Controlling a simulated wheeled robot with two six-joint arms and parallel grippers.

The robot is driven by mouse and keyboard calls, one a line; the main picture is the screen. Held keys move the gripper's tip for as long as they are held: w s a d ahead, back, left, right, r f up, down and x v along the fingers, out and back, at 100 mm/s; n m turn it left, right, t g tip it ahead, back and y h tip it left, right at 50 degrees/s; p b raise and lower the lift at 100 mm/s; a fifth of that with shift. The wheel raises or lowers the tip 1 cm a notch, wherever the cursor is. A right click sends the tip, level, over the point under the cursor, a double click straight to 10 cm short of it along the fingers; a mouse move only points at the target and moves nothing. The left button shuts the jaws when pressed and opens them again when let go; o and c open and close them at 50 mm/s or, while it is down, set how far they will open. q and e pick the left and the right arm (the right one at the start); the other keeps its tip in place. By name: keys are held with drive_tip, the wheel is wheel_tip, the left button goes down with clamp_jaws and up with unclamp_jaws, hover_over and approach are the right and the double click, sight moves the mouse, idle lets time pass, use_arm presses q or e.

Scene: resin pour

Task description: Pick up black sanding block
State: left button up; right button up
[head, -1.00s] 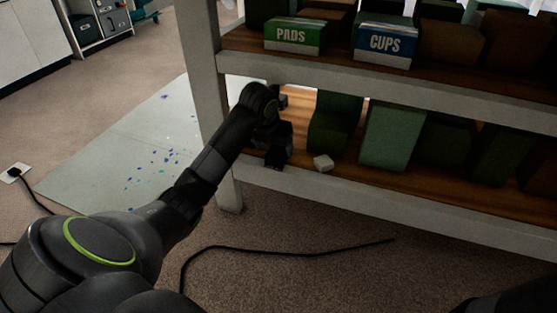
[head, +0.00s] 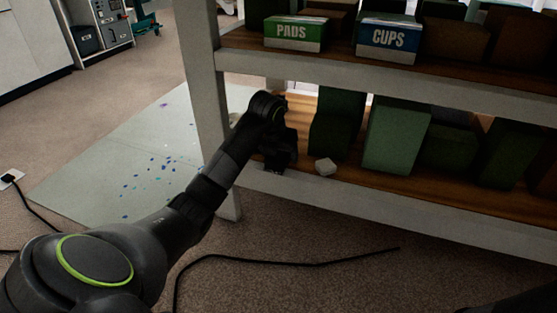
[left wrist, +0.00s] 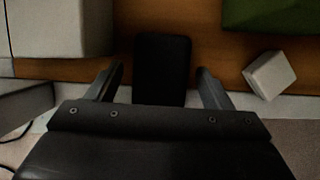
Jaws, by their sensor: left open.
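The black sanding block (left wrist: 162,58) lies on the wooden lower shelf, near its front edge, in the left wrist view. My left gripper (left wrist: 160,80) is open, with one finger on either side of the block's near part and a visible gap at each side. In the head view my left gripper (head: 279,160) is at the left end of the lower shelf, and I cannot make out the block there behind the dark gripper. My right gripper is not in view.
A small whitish block (head: 325,167) lies just right of the gripper. Green boxes (head: 396,137) stand behind and to the right. The pale shelf post (head: 209,95) is close on the left, and the upper shelf (head: 330,74) hangs above. A black cable (head: 290,262) lies on the carpet.

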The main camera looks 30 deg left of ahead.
use_arm(q)
drive_tip(key=shift+f, duration=0.2)
idle(0.4)
drive_tip(key=shift+c, duration=0.2)
drive_tip(key=c, duration=1)
drive_tip(key=shift+r, duration=0.1)
